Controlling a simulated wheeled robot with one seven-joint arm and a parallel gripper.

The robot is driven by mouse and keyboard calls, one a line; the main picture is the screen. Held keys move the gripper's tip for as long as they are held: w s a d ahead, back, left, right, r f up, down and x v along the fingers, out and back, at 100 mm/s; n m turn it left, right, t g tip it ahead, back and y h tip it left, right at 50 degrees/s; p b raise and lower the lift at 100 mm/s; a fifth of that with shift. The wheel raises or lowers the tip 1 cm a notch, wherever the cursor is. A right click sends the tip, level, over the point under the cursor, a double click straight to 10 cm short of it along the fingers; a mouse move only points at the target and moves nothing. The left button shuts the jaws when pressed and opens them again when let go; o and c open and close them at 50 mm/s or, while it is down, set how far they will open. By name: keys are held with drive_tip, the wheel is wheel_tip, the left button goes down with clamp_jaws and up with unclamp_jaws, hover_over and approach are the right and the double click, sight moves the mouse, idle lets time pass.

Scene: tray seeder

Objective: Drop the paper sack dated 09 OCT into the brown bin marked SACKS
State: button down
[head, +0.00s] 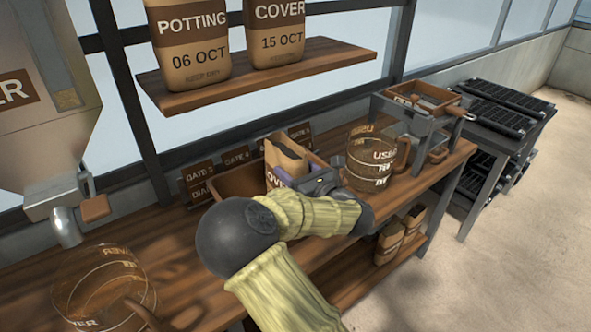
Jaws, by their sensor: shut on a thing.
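A brown paper sack (284,160) with part of a dark label reading "OVE" stands upright at mid-bench; its date is hidden. My gripper (303,176), with purple on its fingers, is shut on the sack from its right side. A brown open bin (238,183) shows behind and left of the sack. No SACKS marking shows on it. I cannot tell whether the sack is above the bin, inside it or in front of it. My arm hides the bench in front.
Sacks dated 06 OCT (188,50) and 15 OCT (274,38) stand on the upper shelf (300,68). A clear jug (370,165) stands close right of my gripper, another (105,285) at lower left. GATE cards (198,180) line the back. More sacks (390,243) sit below the bench.

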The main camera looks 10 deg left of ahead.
drive_tip(key=shift+f+b, duration=0.35)
drive_tip(key=shift+b, duration=0.1)
drive_tip(key=shift+s+f, duration=0.1)
drive_tip(key=shift+f, duration=0.15)
